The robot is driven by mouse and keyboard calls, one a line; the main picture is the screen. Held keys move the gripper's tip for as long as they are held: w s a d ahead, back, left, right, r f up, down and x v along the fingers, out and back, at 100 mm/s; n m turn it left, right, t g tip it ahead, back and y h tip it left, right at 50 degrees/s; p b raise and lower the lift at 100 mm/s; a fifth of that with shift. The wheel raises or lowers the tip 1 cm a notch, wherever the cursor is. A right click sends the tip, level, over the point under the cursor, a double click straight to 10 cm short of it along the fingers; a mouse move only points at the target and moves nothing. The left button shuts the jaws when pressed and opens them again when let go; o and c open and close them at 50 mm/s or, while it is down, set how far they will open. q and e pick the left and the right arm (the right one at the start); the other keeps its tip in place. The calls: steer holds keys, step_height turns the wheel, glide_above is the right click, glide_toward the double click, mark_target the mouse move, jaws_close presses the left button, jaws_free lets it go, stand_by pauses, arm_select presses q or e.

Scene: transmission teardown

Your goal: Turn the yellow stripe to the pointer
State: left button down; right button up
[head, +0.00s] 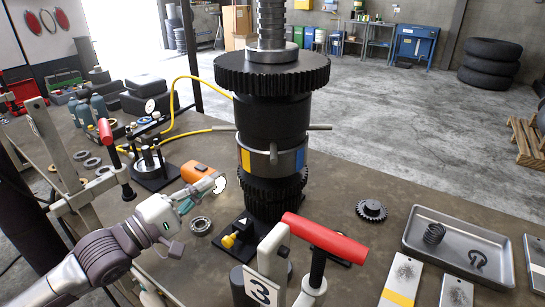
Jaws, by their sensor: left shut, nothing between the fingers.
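A tall black gear assembly (270,115) stands upright on the bench, with a large gear near its top and another near its foot. A yellow stripe (246,160) is on the left of its lower body, and a blue stripe (299,158) is on the right. Grey rods (319,127) stick out around the body just above the stripes. A black block with a pale mark and a yellow knob (228,241) sits at the foot; I cannot tell if it is the pointer. My left gripper (217,183) is shut and empty, left of the lower gear. My right gripper is out of view.
A red-handled clamp (325,240) and a number 3 card (262,289) stand in front. A small gear (371,210) and a metal tray (412,240) lie right. An orange tool (196,171) and bearing ring (200,225) lie near my left gripper.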

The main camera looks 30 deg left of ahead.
arm_select(q)
steer(key=n, duration=0.1)
steer(key=p, duration=0.3)
glide_toward(270, 150)
steer(key=w, duration=0.1)
steer(key=w+a, duration=0.1)
steer(key=w, duration=0.1)
steer(key=w+a, duration=0.1)
steer(key=w, duration=0.1)
steer(key=shift+w, duration=0.1)
steer(key=d+p, duration=0.1)
steer(key=w+d, duration=0.1)
steer(key=d, duration=0.1)
steer(key=shift+w+r+p, duration=0.15)
steer(key=shift+p, duration=0.25)
steer(key=shift+w+d, duration=0.1)
steer(key=shift+d, duration=0.1)
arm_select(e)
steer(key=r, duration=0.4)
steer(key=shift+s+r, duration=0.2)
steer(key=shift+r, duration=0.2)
arm_select(q)
steer(key=shift+a, duration=0.1)
